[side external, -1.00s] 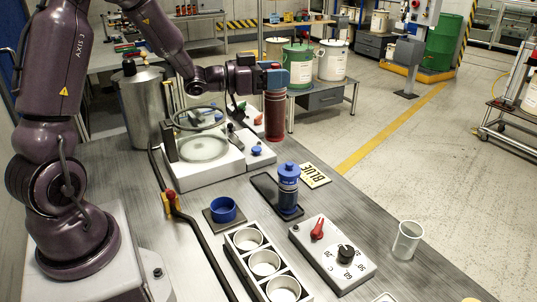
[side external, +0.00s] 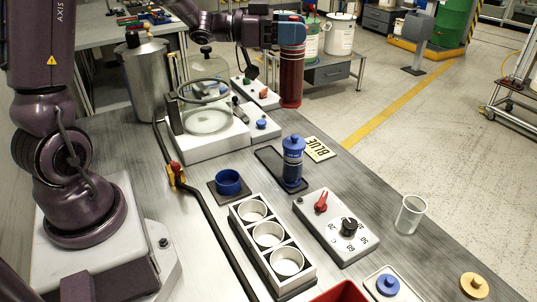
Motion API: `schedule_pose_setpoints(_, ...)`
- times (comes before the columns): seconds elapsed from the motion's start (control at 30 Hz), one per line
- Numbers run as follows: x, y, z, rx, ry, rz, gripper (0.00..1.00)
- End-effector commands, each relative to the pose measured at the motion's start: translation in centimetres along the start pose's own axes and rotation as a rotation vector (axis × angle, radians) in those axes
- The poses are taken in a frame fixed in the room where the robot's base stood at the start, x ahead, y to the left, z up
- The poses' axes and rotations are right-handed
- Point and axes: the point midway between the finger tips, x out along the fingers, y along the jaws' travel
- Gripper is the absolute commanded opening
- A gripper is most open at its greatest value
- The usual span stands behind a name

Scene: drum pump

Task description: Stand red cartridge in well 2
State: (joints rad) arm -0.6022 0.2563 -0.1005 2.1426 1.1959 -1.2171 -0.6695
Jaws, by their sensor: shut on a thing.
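The red cartridge (side external: 291,78) hangs upright in my gripper (side external: 291,38), at the back right edge of the table in the side external view. My gripper is shut on its top; the fingertips are hard to make out. The rack (side external: 294,286) with three round white wells stands at the front middle. Its wells, the far one (side external: 252,211), the middle one (side external: 268,234) and the near one (side external: 287,262), look empty. I see no well numbers. The cartridge is well behind the rack and apart from it.
A blue cartridge (side external: 292,163) stands on a dark plate by the BLUE card (side external: 319,149). A blue ring (side external: 228,181), a dial box (side external: 337,229) and a clear beaker (side external: 410,214) surround the rack. A black hose with a red valve (side external: 176,173) runs left of it.

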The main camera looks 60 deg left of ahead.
Motion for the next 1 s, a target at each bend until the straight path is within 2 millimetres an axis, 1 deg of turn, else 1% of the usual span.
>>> schedule_pose_setpoints(0.1, 0.6, 3.0, -0.1, 0.001, 0.002, 0.131, 0.0)
schedule_pose_setpoints(0.23, 0.8, 6.6, -0.1, 0.001, 0.001, 0.291, 0.0)
schedule_pose_setpoints(0.4, 0.3, 11.2, 0.0, 0.0, 0.001, 0.507, 0.0)
schedule_pose_setpoints(0.5, -0.3, 13.5, 0.1, 0.0, 0.001, 0.62, 0.0)
schedule_pose_setpoints(0.7, -1.7, 17.2, 0.2, -0.001, 0.001, 0.816, 0.0)
schedule_pose_setpoints(0.87, -2.7, 19.0, 0.2, 0.0, 0.001, 0.921, 0.0)
schedule_pose_setpoints(1.0, -3.3, 20.0, 0.2, 0.0, 0.001, 0.985, 0.0)
